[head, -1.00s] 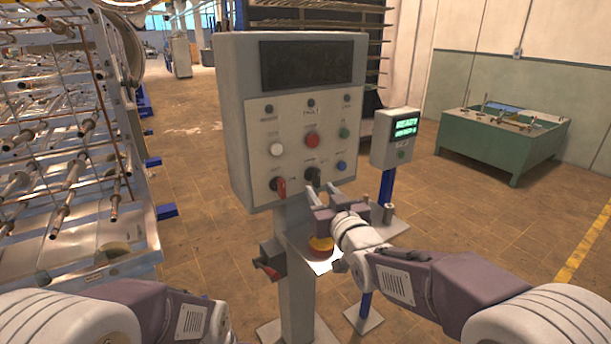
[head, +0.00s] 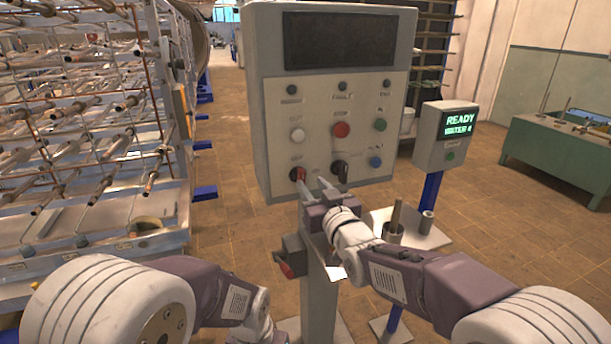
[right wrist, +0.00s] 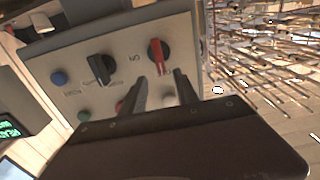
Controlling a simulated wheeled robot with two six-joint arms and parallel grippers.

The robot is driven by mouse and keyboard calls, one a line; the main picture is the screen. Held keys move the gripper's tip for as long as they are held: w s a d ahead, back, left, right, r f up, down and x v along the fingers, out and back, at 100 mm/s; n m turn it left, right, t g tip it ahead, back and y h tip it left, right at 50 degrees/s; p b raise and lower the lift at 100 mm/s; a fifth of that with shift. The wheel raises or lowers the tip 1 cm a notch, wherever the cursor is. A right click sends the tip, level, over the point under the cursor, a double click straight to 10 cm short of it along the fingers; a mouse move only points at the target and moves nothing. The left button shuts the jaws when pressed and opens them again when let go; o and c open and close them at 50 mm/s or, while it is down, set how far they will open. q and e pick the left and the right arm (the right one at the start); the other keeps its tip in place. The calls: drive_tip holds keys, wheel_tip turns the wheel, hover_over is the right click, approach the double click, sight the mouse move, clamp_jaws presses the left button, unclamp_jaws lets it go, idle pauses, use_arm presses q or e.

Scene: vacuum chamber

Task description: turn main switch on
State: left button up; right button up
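The grey control panel (head: 393,110) stands upright on a post in the head view. A red-handled rotary switch (head: 298,174) is at its lower left, and a black rotary knob (head: 340,170) is to the right. My right gripper (head: 314,186) is open and empty in front of the panel's lower edge. In the right wrist view, the red-handled switch (right wrist: 157,52) lies just beyond the gap between my open fingers (right wrist: 160,82); contact cannot be told. The switch's red handle is roughly upright.
Red, white, green and blue buttons sit near the knobs, including a red button (head: 341,130). Another red handle (head: 287,269) is on the post's side. A small display box (head: 445,135) stands right.

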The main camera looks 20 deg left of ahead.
sight(303, 175)
drive_tip(key=x, duration=0.5)
drive_tip(key=shift+a+p, duration=0.25)
drive_tip(key=shift+p, duration=0.15)
drive_tip(key=shift+w+a, duration=0.15)
drive_tip(key=shift+w, duration=0.25)
clamp_jaws()
drive_tip(key=shift+w+d+f+m+b, duration=0.2)
drive_tip(key=shift+d+f+m+b, duration=0.15)
drive_tip(key=shift+m, duration=2.65)
drive_tip(key=shift+w+d+f+m+b, duration=0.2)
drive_tip(key=shift+f+m, duration=0.3)
drive_tip(key=shift+m, duration=2.5)
drive_tip(key=shift+w+d+f+m+b, duration=0.25)
drive_tip(key=shift+d+f+m, duration=0.15)
drive_tip(key=shift+m, duration=2.6)
